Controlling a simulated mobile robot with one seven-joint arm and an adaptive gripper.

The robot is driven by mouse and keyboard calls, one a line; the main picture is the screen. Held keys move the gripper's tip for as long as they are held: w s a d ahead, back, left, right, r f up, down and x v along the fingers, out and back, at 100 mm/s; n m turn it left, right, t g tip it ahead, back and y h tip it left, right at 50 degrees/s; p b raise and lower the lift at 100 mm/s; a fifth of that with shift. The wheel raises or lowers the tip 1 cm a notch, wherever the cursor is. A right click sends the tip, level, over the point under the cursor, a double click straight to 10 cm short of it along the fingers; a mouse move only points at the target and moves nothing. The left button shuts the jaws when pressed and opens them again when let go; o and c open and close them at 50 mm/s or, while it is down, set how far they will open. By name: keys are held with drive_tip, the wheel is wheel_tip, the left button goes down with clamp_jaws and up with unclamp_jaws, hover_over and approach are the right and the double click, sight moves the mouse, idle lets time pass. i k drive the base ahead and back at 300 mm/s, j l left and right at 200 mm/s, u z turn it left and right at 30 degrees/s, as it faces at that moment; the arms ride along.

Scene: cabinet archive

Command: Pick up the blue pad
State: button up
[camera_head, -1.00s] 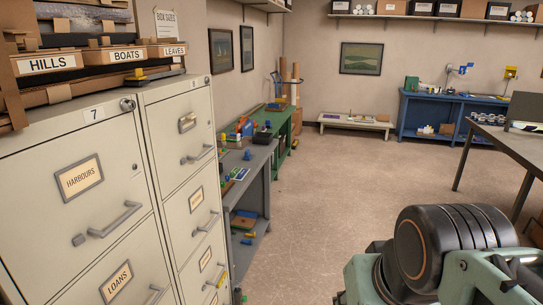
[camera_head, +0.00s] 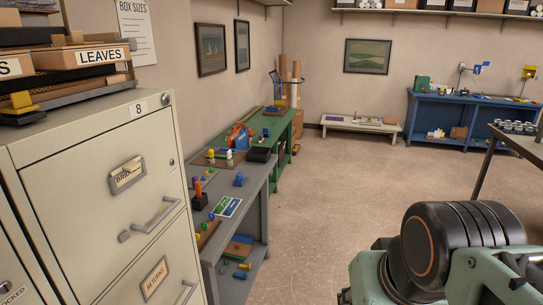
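I cannot tell for sure which thing is the blue pad. A flat blue piece lies on or against a brown board (camera_head: 238,250) on the lower shelf of the grey bench. A small blue object (camera_head: 240,179) stands on that bench's top, near its right edge. A flat blue, white and green card (camera_head: 227,207) lies nearer on the same top. A flat purple-blue item (camera_head: 336,119) lies on the low white bench at the back. My gripper is out of view; only part of my arm shows at the lower right.
A cream filing cabinet (camera_head: 90,165) stands close on the left, with trays on top. The grey bench (camera_head: 262,180) and a green bench (camera_head: 283,137) line the left wall. A blue workbench (camera_head: 440,128) is at the back right. The middle floor (camera_head: 330,215) is clear.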

sight(239, 181)
drive_tip(key=i, duration=1.2)
drive_tip(key=i+u, duration=0.2)
drive_tip(key=i, duration=0.35)
drive_tip(key=i+l+u, duration=0.2)
drive_tip(key=i, duration=0.35)
drive_tip(key=i+l+u, duration=0.2)
drive_tip(key=i+u, duration=0.15)
drive_tip(key=i+l+u, duration=0.25)
drive_tip(key=u, duration=0.15)
drive_tip(key=i, duration=0.05)
